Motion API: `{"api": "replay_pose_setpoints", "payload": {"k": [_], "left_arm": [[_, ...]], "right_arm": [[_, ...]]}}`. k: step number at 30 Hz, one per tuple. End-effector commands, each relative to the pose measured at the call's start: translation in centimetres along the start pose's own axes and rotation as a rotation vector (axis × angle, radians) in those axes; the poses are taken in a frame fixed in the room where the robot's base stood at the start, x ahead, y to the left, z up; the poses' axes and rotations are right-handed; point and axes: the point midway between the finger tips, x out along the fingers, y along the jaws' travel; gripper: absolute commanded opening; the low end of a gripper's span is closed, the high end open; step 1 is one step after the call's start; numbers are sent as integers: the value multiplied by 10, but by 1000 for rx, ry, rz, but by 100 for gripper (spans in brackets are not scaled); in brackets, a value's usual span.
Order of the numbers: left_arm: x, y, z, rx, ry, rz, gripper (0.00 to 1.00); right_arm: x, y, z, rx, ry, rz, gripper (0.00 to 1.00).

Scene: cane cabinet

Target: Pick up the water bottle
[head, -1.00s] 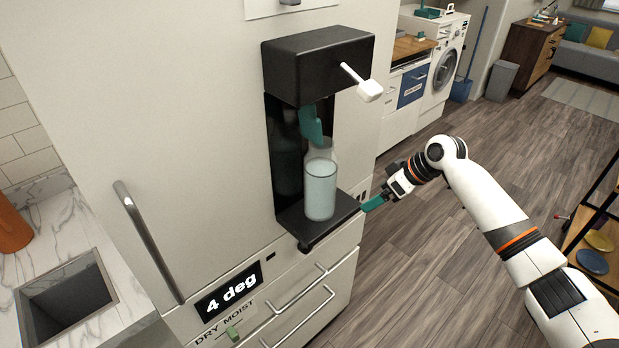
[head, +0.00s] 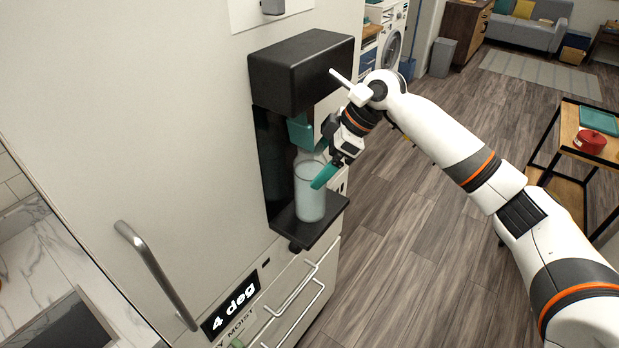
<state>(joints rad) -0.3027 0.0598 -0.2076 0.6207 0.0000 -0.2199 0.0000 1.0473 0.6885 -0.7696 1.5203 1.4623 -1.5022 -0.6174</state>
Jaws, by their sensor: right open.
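The water bottle (head: 310,195), a pale translucent cylinder, stands upright on the black tray of the dispenser (head: 303,70) in the fridge front. My right gripper (head: 322,162) is open at the bottle's upper right side. One teal finger (head: 324,176) overlaps the bottle's upper part in the picture; the other finger is mostly hidden behind the wrist and bottle top. I cannot tell whether a finger touches the bottle. Nothing is held. My left gripper is not in view.
A white lever (head: 352,90) juts out close to my right wrist. The drip tray (head: 327,219) sits above drawer handles. Open wood floor lies to the right, with a shelf cart (head: 563,140) beyond.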

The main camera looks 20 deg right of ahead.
Motion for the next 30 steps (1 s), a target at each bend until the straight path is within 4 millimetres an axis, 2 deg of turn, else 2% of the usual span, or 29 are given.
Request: {"api": "replay_pose_setpoints", "payload": {"k": [1, 6, 13, 26, 30], "left_arm": [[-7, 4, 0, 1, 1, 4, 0], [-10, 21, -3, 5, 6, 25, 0], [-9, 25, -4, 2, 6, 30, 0], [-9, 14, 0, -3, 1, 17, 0], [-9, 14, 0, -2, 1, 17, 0]], "right_arm": [[6, 1, 2, 0, 1, 3, 91], [21, 0, 0, 0, 0, 0, 91], [22, 0, 0, -1, 0, -1, 89], [22, 0, 0, 0, 0, -2, 19], [20, -1, 2, -2, -4, -5, 18]]}}
